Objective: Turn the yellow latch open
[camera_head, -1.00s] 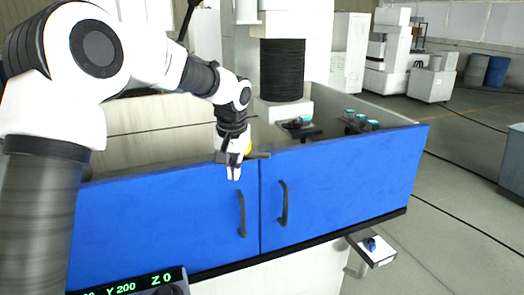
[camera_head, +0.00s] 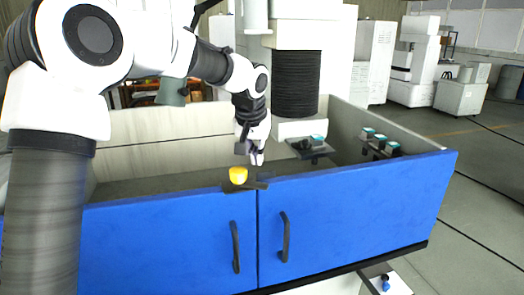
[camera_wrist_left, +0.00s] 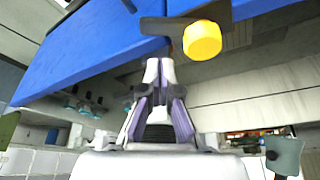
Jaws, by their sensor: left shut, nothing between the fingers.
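The yellow latch (camera_head: 238,175) is a yellow knob with a dark flat bar, at the top edge of the blue doors where the two meet. Its bar lies roughly along the door tops, across the seam. In the left wrist view the yellow knob (camera_wrist_left: 202,39) and dark bar show at the upper right. My left gripper (camera_head: 256,158) is shut and empty, just behind and to the right of the knob, apart from it in the picture. Its closed fingers (camera_wrist_left: 159,72) point toward the door edge in the left wrist view. My right gripper is not in view.
Two blue doors (camera_head: 350,215) with dark handles (camera_head: 284,237) front an open-topped tank. Behind them stand a black ribbed column (camera_head: 297,84) and small fixtures with teal-topped blocks (camera_head: 380,143). A small shelf (camera_head: 386,283) sticks out at lower right. Open floor lies to the right.

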